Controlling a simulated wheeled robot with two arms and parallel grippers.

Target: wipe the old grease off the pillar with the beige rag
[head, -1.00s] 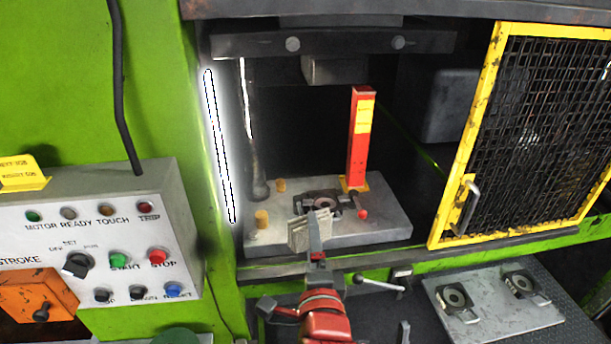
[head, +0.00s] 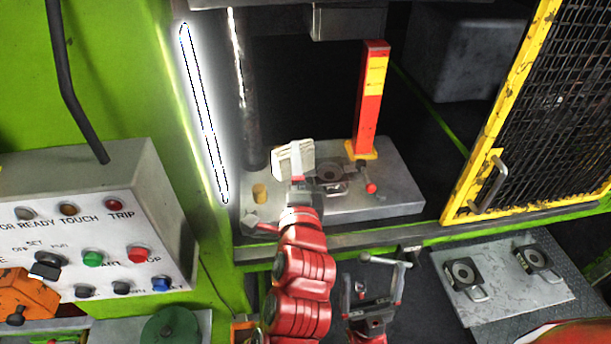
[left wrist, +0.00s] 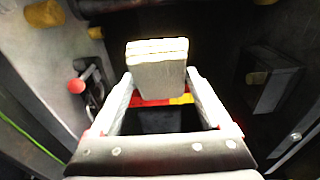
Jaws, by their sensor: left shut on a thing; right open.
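My left gripper (head: 297,184) is shut on the beige rag (head: 293,160), a folded pale pad held above the press bed. The rag also shows between the fingers in the left wrist view (left wrist: 158,70). The pillar (head: 249,110) is a dark upright post at the back left of the bed, just left of and beyond the rag. A gap shows between rag and pillar in the head view; I see no contact. The pillar looks dark with bright streaks; I cannot tell grease from shading. My right gripper (head: 372,282) is open and empty, low in front of the bed.
A red and yellow post (head: 370,100) stands on the bed (head: 390,195), right of the rag. A yellow mesh guard (head: 500,125) is at right. The control box (head: 130,170) is at left.

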